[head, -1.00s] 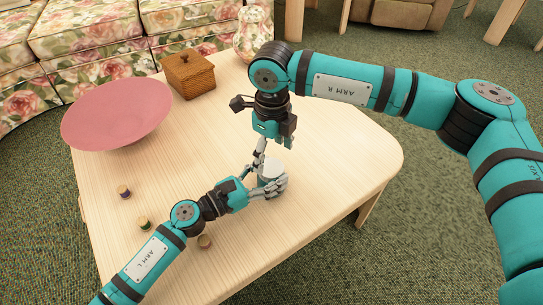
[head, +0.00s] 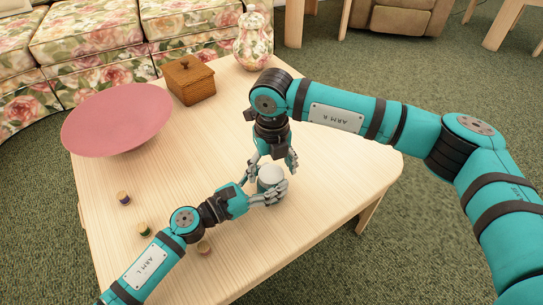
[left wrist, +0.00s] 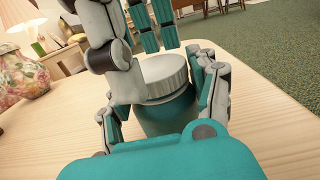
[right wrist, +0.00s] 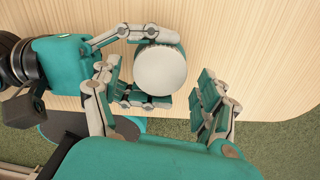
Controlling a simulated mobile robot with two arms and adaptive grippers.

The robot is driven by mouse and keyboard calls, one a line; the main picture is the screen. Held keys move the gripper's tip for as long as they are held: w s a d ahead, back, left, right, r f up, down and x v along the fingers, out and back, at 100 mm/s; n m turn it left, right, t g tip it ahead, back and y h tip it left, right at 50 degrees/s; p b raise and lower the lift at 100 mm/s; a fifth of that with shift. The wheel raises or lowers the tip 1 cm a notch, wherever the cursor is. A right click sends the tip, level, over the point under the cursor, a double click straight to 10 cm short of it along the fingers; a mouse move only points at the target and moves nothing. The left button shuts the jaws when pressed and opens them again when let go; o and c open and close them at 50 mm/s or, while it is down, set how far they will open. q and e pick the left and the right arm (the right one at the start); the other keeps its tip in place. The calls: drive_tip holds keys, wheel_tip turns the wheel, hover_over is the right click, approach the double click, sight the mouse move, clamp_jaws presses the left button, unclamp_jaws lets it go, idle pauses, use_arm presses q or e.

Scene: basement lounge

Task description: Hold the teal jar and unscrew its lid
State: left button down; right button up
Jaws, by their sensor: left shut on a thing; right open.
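The teal jar (left wrist: 168,115) stands upright on the light wooden table, with a white ridged lid (left wrist: 163,75) on top. In the head view the lid (head: 270,174) shows between my grippers. My left gripper (head: 272,192) is shut around the jar's body, below the lid. My right gripper (head: 274,162) points down over the jar with its fingers spread apart. In the right wrist view the round lid (right wrist: 160,70) lies between and below the open fingers, nearer the left finger. I cannot tell whether any right finger touches the lid.
A pink bowl (head: 118,118), a wooden box (head: 189,80) and a floral jar (head: 253,40) stand on the table (head: 330,200). The table's right side is clear.

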use_arm(q)
drive_tip(key=shift+f, duration=0.15)
use_arm(e)
drive_tip(key=shift+f, duration=0.5)
drive_tip(key=c, duration=1.2)
drive_tip(key=n, duration=0.6)
drive_tip(key=shift+n, duration=0.4)
drive_tip(key=shift+c, duration=0.2)
drive_tip(key=o, duration=1.3)
drive_tip(key=shift+c, duration=0.2)
